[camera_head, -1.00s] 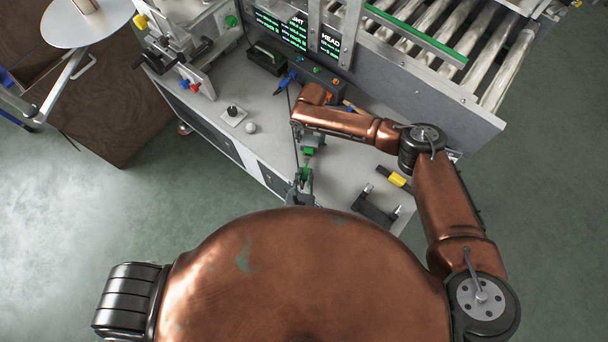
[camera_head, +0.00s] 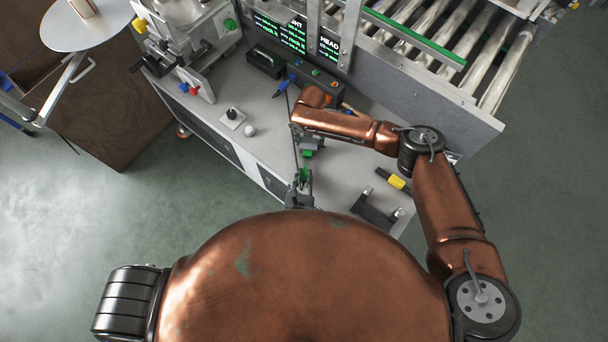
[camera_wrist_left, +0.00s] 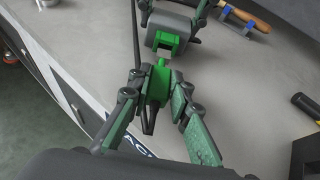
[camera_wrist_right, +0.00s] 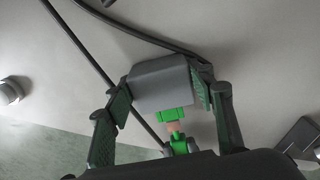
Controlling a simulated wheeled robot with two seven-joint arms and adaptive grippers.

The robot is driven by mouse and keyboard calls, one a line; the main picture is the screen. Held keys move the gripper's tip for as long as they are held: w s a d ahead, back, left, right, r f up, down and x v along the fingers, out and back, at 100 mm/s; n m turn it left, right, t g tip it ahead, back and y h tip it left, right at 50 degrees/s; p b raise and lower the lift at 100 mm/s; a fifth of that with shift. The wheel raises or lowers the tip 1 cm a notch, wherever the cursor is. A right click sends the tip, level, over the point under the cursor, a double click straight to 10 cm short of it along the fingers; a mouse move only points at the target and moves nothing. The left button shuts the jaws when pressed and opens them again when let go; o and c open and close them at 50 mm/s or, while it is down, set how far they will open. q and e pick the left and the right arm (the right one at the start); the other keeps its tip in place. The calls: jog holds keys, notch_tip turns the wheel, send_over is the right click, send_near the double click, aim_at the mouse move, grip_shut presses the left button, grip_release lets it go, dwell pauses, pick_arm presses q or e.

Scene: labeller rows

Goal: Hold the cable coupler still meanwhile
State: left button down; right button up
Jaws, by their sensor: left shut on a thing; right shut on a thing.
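The cable coupler appears to be the grey block with a green socket (camera_wrist_right: 160,85); it also shows at the top of the left wrist view (camera_wrist_left: 165,44). My right gripper (camera_head: 311,143) is shut on the grey block, with a finger on each side. My left gripper (camera_head: 304,180) is shut on a green plug (camera_wrist_left: 160,84) with a dark tail. The plug's narrow end points at the socket, lined up with it and close. In the right wrist view a tan piece shows between the two green parts; I cannot tell whether they touch.
A thin black cable (camera_wrist_left: 136,35) runs past the grippers over the grey bench. A black bracket (camera_head: 377,208) and a yellow-and-black tool (camera_head: 397,181) lie to the right.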

pick_arm(q)
jog(key=shift+w+d, duration=0.15)
jog(key=shift+w, duration=1.2)
dwell(0.5)
jog(key=c, duration=1.7)
grip_release()
jog(key=v, duration=1.2)
pick_arm(e)
jog(key=o, duration=1.2)
jog(key=shift+r, duration=0.1)
